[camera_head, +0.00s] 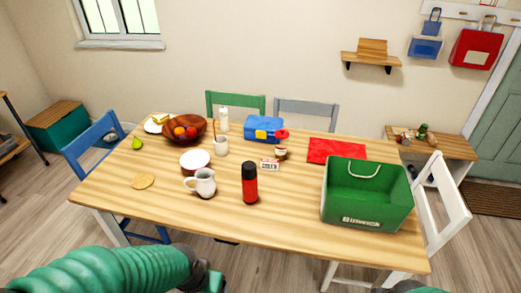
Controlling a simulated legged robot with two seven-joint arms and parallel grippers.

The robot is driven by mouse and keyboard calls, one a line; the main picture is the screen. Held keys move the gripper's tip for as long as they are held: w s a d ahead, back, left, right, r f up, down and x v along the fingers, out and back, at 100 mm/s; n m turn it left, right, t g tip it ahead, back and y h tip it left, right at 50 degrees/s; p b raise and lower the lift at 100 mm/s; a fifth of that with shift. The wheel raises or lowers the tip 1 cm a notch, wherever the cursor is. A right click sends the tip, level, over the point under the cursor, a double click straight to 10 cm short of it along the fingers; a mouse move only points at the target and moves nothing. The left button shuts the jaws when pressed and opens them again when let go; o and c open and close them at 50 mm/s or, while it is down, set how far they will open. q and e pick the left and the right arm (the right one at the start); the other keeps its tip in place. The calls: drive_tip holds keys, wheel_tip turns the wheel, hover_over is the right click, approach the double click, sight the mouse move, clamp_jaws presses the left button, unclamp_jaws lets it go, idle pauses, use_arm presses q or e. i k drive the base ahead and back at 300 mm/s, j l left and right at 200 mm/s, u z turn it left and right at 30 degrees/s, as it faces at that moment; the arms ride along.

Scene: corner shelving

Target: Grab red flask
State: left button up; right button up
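The red flask (250,190) with a black top stands upright near the middle of the wooden table (290,209). It is just right of a white pitcher (204,183) and apart from it. My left arm comes in along the bottom left edge. Its dark end, at my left gripper (210,279), is low in the picture, in front of the table and well short of the flask. The fingers are not clear enough to tell whether they are open. Only a sliver of my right arm shows at the bottom right, and its gripper is out of view.
A large green crate (365,211) stands right of the flask. Behind are a small white box (270,164), a jar (281,153), a blue box (262,127) and a red cloth (337,150). The table in front of the flask is clear. Chairs surround the table.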

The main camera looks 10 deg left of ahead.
sight(249, 187)
drive_tip(key=i+j, duration=0.15)
drive_tip(key=j, duration=0.25)
drive_tip(key=i+j, duration=0.15)
drive_tip(key=j, duration=0.25)
drive_tip(key=i+j+z, duration=0.1)
drive_tip(key=j, duration=0.3)
drive_tip(key=i, duration=0.05)
